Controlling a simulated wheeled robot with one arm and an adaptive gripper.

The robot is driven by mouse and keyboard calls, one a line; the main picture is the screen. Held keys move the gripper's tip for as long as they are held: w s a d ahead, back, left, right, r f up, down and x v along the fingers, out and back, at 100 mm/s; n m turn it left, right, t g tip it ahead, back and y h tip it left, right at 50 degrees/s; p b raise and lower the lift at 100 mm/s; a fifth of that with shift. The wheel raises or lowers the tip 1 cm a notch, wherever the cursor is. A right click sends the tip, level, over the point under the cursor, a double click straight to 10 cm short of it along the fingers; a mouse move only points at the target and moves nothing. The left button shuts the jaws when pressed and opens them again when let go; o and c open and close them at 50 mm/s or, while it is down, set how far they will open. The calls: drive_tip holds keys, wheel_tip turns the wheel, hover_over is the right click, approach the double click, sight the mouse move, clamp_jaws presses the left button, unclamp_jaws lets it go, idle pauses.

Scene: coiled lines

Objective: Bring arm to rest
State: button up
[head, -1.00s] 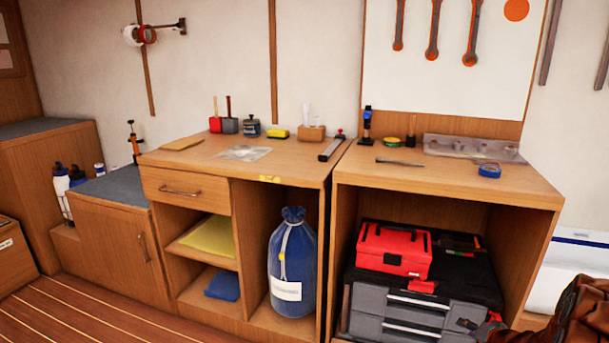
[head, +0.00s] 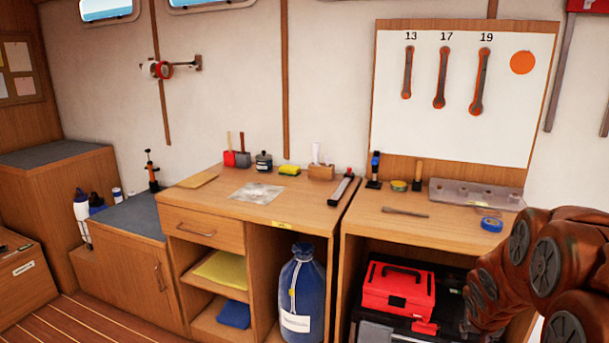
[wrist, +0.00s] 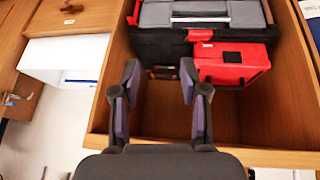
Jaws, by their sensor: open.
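My brown jointed arm shows at the right edge of the head view, in front of the right end of the right workbench (head: 352,225). My gripper (wrist: 158,88) shows in the wrist view with its two dark fingers apart and nothing between them. It is in front of the open shelf space of a wooden cabinet. The red toolbox (wrist: 232,62) is just right of the fingers in that view, and a dark toolbox with a grey front (wrist: 205,12) is beyond it. In the head view my gripper is not visible.
The red toolbox (head: 397,289) is inside the right bench. On the benchtop lie a blue tape roll (head: 491,225), a metal plate (head: 460,194) and a thin tool (head: 405,212). Wrenches (head: 442,78) hang on a white board above. A blue bag (head: 302,295) stands in the left bench.

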drive_tip(key=s+a+r+n+g+y+p, duration=0.1)
drive_tip(key=s+a+r+p, duration=0.3)
drive_tip(key=s, duration=0.6)
drive_tip(key=s+a+r+n+g+y+p, duration=0.1)
drive_tip(key=s+a+r+n+g+p, duration=0.1)
drive_tip(key=s+a+r, duration=0.7)
drive_tip(key=s+a+r+n+g+y+p, duration=0.1)
drive_tip(key=s+a+r+n+g+p, duration=0.1)
drive_tip(key=s+a+r+p, duration=0.4)
drive_tip(key=s+a+g, duration=0.1)
drive_tip(key=s+a, duration=0.3)
drive_tip(key=s, duration=0.1)
drive_tip(key=shift+s+a+r+y, duration=0.15)
drive_tip(key=shift+s+r+y, duration=0.1)
drive_tip(key=shift+y, duration=0.15)
drive_tip(key=shift+c, duration=0.4)
